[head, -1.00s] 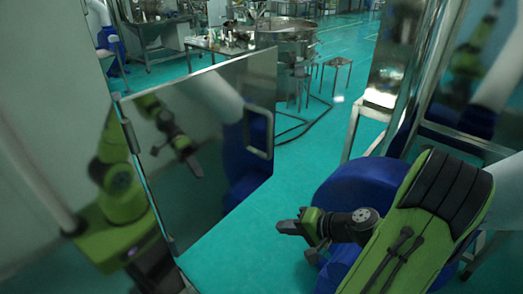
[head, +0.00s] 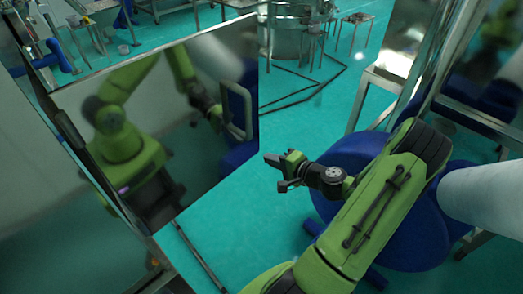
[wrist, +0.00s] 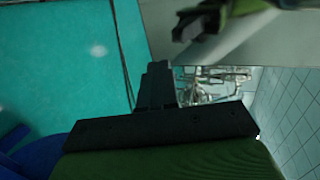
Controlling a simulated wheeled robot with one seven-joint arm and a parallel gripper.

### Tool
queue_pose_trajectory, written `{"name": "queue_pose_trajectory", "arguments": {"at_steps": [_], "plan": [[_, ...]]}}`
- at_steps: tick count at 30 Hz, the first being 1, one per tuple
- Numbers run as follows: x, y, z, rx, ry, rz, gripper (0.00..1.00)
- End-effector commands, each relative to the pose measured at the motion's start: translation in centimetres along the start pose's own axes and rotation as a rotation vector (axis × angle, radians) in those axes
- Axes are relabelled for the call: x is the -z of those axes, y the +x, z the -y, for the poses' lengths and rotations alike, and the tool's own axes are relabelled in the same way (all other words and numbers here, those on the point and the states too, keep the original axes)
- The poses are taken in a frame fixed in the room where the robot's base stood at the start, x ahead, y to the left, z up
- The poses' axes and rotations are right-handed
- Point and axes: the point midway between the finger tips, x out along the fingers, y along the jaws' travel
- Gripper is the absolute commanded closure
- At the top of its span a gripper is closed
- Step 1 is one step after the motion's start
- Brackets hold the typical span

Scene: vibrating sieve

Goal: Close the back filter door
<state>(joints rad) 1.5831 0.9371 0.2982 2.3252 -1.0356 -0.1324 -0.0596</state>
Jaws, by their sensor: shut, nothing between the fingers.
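The filter door (head: 150,120) is a shiny, mirror-like panel standing open at the left in the head view. It reflects my green arm. A pale loop handle (head: 237,112) is on its right part. My gripper (head: 272,160) is shut and empty, just right of the door's right edge and below the handle's height in the picture. I cannot tell whether it touches the door. In the wrist view the closed fingers (wrist: 156,85) point toward a grey panel (wrist: 220,45), seemingly the door, with a reflection of my arm at the top.
A metal frame (head: 400,70) with glossy panels stands at the right. A blue rounded body (head: 365,170) lies behind my arm. A stool (head: 357,18) and a round metal vessel (head: 298,38) stand at the back.

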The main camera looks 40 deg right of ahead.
Motion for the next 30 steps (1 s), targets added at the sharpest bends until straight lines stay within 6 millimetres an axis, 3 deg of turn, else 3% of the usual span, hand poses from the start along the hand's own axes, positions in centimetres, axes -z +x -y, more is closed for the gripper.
{"name": "queue_pose_trajectory", "arguments": {"at_steps": [6, 23, 30], "plan": [[-0.1, 3.5, 1.2, 0.0, -0.002, 0.003, 1.0], [0.0, 4.7, 1.4, 0.0, -0.006, 0.012, 1.0], [0.1, 8.0, 2.4, 0.002, -0.037, 0.098, 1.0]]}}
